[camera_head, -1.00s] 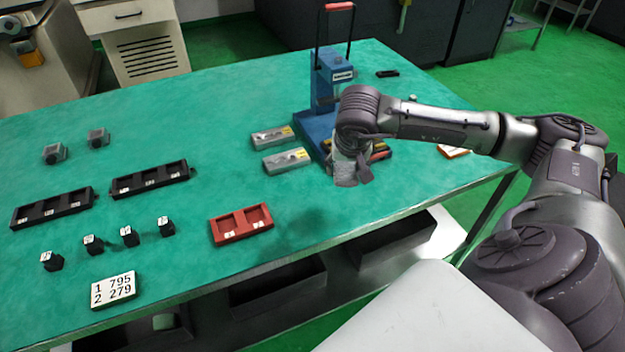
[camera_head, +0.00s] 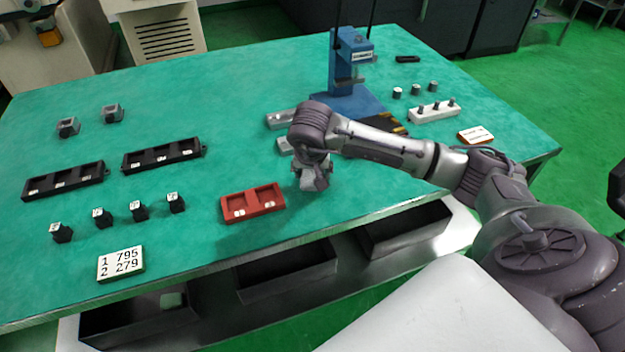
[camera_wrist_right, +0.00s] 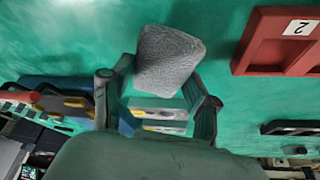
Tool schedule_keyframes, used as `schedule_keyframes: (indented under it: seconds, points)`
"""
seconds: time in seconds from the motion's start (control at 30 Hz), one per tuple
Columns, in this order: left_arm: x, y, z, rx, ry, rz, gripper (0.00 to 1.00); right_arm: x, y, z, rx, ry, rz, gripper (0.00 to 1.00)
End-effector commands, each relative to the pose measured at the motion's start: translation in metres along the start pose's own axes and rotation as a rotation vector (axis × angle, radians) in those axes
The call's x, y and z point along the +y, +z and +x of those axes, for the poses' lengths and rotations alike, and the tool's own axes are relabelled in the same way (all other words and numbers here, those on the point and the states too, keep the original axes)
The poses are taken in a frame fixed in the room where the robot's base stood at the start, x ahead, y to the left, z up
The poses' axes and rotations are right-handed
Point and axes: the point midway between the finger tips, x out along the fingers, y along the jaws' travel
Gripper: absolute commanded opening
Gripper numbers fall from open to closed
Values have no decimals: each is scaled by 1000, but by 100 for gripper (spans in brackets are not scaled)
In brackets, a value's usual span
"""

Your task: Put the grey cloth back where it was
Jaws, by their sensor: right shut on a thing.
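The grey cloth (camera_wrist_right: 168,58) is a bunched, textured piece in the right wrist view, between the fingers of my right gripper (camera_wrist_right: 158,92). In the head view the cloth (camera_head: 314,178) hangs below my right gripper (camera_head: 312,168), which points down. My right gripper is shut on it, over the front part of the green table (camera_head: 240,130), just right of the red tray. I cannot tell whether the cloth touches the table top. My left gripper is in neither view.
The red two-slot tray (camera_head: 253,203) is just left of the right gripper. Two black trays (camera_head: 64,181), several black blocks (camera_head: 139,210) and a number plate (camera_head: 121,263) lie further left. A blue press (camera_head: 352,60) and a white peg block (camera_head: 434,111) stand behind right. Bins are below the table.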

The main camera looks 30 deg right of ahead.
Motion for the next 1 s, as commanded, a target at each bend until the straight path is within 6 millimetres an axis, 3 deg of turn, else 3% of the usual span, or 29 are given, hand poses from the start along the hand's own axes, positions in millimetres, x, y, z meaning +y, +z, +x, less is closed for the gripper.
schedule_keyframes:
  seconds: [0.03, 0.1, 0.47, 0.5, 0.63, 1.0]
  points:
    - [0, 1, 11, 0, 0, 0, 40, 0, 7, 14, -3, 1, -1, 32]
    - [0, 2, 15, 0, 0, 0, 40, 0, 9, 20, -1, 0, -1, 32]
    - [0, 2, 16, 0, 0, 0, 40, 0, 10, 23, 0, 1, -1, 32]
    - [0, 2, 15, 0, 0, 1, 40, 0, 9, 22, 0, 0, -1, 63]
    - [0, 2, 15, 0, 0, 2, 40, 0, 9, 21, 0, 0, -1, 84]
    - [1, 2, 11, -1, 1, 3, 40, 0, 8, 18, -1, 0, -1, 84]
